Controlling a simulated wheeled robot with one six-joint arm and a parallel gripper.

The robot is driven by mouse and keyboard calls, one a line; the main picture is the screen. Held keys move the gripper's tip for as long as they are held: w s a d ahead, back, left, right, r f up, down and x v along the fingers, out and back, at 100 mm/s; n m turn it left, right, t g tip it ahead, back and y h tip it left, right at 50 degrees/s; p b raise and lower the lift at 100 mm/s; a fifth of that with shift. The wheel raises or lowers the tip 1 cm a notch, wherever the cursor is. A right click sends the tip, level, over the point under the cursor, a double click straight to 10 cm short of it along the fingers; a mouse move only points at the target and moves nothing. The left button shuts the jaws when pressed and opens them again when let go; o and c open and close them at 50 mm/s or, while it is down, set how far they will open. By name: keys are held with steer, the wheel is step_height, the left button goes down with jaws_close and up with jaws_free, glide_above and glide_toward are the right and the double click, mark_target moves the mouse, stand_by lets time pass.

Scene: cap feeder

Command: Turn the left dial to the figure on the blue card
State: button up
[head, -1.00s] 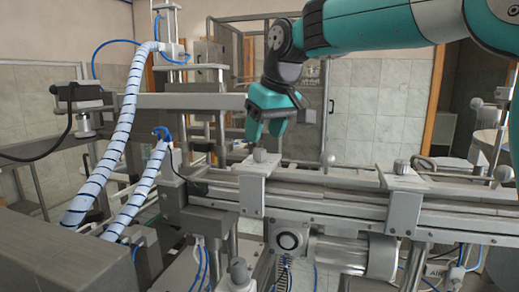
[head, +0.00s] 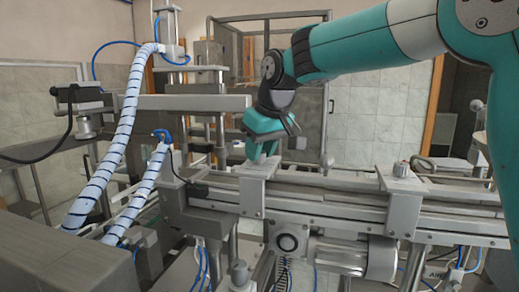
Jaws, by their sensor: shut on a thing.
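My teal gripper (head: 260,152) is lowered over the left bracket (head: 256,190) of the conveyor, with its fingers pointing down. It is shut on the left dial, a small grey knob on top of that bracket. The fingers hide nearly all of the dial, and its figures cannot be read. I cannot make out a blue card in this view.
The metal conveyor rail (head: 330,205) runs across under both brackets, with a motor (head: 345,255) below it. Striped hoses (head: 115,140) and a horizontal beam (head: 180,102) stand to the left. The space above the rail between the two dials is clear.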

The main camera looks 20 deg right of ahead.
steer(key=shift+m, duration=0.3)
steer(key=m+h, duration=0.1)
steer(key=m, duration=0.1)
steer(key=shift+a+r+m, duration=0.1)
steer(key=shift+m, duration=0.2)
steer(key=m+h+p, duration=0.1)
steer(key=m+p, duration=0.1)
steer(key=m, duration=0.1)
steer(key=shift+r+m+h, duration=0.1)
steer(key=shift+m+h, duration=0.2)
steer(key=shift+h, duration=0.1)
steer(key=m+h+p, duration=0.1)
steer(key=m+p, duration=0.1)
steer(key=m, duration=0.1)
steer(key=shift+w+m+g, duration=0.1)
steer(key=shift+m+g, duration=0.2)
steer(key=shift+m, duration=0.1)
steer(key=m+g+h+p, duration=0.1)
steer(key=m+p, duration=0.1)
steer(key=m, duration=0.1)
steer(key=shift+m, duration=0.3)
steer(key=m+g+h+p, duration=0.1)
steer(key=m+p, duration=0.2)
steer(key=m, duration=0.1)
steer(key=shift+r+m, duration=0.1)
steer(key=shift+m, duration=0.2)
steer(key=shift+m+g+p, duration=1.1)
steer(key=shift+m+p, duration=0.25)
steer(key=shift+m, duration=0.75)
